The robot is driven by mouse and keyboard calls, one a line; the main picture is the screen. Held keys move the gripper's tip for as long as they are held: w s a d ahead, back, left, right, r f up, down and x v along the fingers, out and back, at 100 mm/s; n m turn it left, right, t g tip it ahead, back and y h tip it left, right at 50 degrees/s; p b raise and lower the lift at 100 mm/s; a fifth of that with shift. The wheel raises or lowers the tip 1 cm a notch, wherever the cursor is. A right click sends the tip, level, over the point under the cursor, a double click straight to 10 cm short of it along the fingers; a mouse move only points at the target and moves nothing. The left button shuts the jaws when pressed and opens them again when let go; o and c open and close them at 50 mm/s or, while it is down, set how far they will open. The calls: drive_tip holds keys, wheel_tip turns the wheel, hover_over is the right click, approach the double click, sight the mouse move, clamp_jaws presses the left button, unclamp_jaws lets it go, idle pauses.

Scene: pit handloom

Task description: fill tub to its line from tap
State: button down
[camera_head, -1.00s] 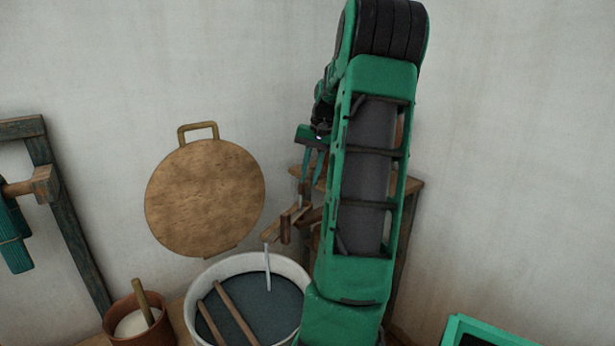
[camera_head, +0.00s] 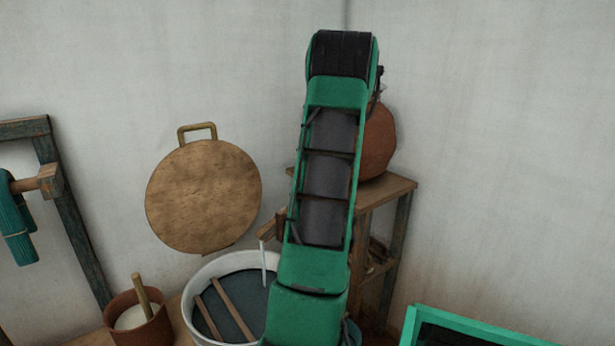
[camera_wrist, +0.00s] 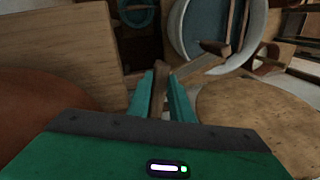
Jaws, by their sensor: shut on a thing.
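The white tub (camera_head: 187,306) holds dark liquid, with two sticks lying across it. I cannot make out a fill line. The wooden tap (camera_head: 269,230) juts out above the tub, and a thin pale stream (camera_head: 264,262) runs from its spout into the tub. My arm hides the tub's right side and my gripper in the head view. In the wrist view my gripper (camera_wrist: 164,92) is shut on the tap's upright wooden handle (camera_wrist: 159,84). The spout (camera_wrist: 204,62) reaches toward the tub (camera_wrist: 263,25) beyond.
A wooden stand (camera_head: 389,189) carries a round clay jar (camera_head: 379,143) behind my arm. A round wooden disc (camera_head: 203,197) hangs on the wall. A brown pot (camera_head: 142,328) with a stick stands left of the tub. A green-edged frame (camera_head: 470,323) is at lower right.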

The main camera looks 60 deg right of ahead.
drive_tip(key=shift+s+d+n, duration=0.3)
drive_tip(key=shift+d+n, duration=0.1)
drive_tip(key=shift+n, duration=0.3)
drive_tip(key=c, duration=1.6)
unclamp_jaws()
drive_tip(key=shift+s+r, duration=0.1)
drive_tip(key=r, duration=0.3)
drive_tip(key=d+r, duration=0.1)
drive_tip(key=r, duration=0.3)
drive_tip(key=s+r, duration=0.1)
drive_tip(key=r, duration=0.2)
drive_tip(key=shift+d+r, duration=0.25)
drive_tip(key=shift+d, duration=0.1)
